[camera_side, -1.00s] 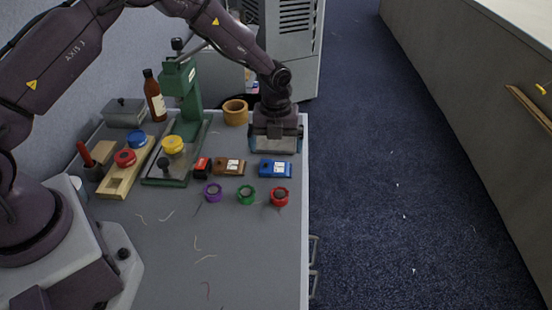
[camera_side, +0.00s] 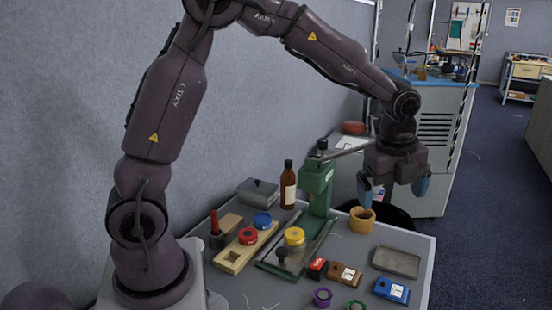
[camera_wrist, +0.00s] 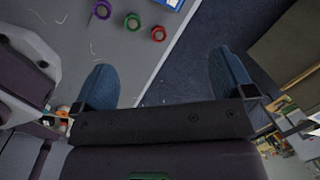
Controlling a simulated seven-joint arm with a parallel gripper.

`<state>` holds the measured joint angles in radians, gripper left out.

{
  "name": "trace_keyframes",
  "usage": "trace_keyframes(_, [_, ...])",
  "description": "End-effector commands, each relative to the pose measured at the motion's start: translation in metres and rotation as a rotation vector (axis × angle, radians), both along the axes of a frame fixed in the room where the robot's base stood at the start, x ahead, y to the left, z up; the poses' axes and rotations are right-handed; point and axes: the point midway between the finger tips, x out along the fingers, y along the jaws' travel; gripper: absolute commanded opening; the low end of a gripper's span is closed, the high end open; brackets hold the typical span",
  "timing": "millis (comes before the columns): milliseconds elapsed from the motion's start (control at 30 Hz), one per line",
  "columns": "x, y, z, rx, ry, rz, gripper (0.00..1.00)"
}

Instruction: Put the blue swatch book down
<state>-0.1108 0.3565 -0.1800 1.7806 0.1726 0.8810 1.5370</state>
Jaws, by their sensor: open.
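The blue swatch book (camera_side: 391,290) lies flat on the grey table near its right edge, in front of a shallow grey tray (camera_side: 397,262). Part of the book shows at the top edge of the wrist view (camera_wrist: 172,4). A brown swatch book (camera_side: 345,274) and a red one (camera_side: 317,268) lie in a row to its left. My gripper (camera_side: 393,190) is raised well above the table, behind and above the tray. Its two blue fingers are spread wide with nothing between them, as the wrist view (camera_wrist: 163,65) also shows.
A green press (camera_side: 318,190), a brown bottle (camera_side: 288,186) and a tan cup (camera_side: 362,220) stand towards the back. Purple (camera_side: 322,298) and green (camera_side: 356,305) rings lie in front; a red ring (camera_wrist: 158,33) shows in the wrist view. The tray looks empty.

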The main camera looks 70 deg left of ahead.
Motion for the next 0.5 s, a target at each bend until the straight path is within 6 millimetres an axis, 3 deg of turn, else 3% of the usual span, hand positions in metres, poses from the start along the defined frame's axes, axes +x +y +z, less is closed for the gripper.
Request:
trace_keyframes(33, [-0.018, 0.001, 0.024, -0.01, -0.045, 0.127, 1.0])
trace_keyframes(200, [-0.081, 0.003, 0.074, -0.105, -0.172, 0.584, 1.0])
trace_keyframes(333, [-0.132, 0.005, 0.095, -0.225, -0.255, 0.93, 1.0])
trace_keyframes(500, [-0.188, 0.005, 0.101, -0.411, -0.313, 1.317, 1.0])
